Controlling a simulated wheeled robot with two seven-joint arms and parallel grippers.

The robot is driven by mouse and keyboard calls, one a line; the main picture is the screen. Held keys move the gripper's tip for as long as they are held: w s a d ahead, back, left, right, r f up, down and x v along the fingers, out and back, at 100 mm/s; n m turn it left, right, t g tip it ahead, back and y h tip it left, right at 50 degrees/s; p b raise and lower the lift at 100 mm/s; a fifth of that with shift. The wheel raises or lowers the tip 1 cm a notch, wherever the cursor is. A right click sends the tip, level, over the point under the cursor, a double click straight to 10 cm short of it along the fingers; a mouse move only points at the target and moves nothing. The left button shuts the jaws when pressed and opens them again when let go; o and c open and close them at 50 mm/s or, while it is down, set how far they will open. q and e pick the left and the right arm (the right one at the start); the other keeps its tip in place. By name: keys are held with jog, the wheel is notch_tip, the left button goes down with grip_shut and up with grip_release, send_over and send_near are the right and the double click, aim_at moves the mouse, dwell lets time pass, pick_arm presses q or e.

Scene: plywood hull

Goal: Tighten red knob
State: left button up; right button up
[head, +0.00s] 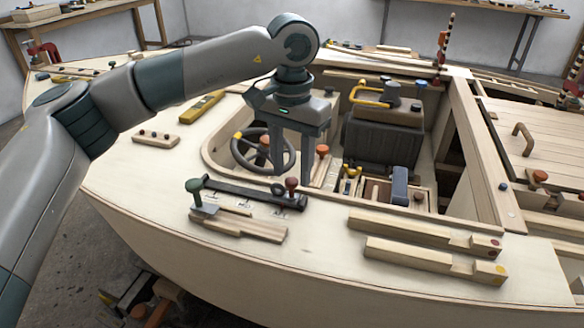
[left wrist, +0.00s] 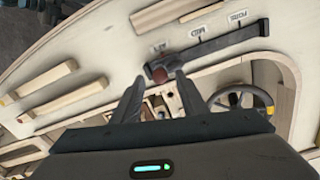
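A dark red knob (head: 291,184) stands at the right end of a black slotted bar (head: 245,193) on the plywood deck. In the left wrist view the red knob (left wrist: 158,67) shows between the two fingertips, beyond them. My left gripper (head: 293,168) points down over the deck edge by the knob, its fingers apart and empty. Its spread fingers also show in the left wrist view (left wrist: 160,85). I cannot tell the exact gap between the fingertips and the knob. My right gripper is in neither view.
A green knob (head: 194,187) stands at the bar's left end. A steering wheel (head: 262,150) and an orange knob (head: 322,150) are behind the gripper. Wooden strips (head: 425,230) lie on the deck to the right. The cockpit holds a dark seat (head: 383,140) and several loose parts.

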aim_at(292, 180)
pick_arm(q)
notch_tip(292, 180, up, 17)
jog(key=p, duration=0.1)
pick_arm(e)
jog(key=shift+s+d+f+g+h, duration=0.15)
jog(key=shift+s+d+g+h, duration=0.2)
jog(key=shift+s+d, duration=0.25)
pick_arm(q)
jog(key=shift+f, duration=0.1)
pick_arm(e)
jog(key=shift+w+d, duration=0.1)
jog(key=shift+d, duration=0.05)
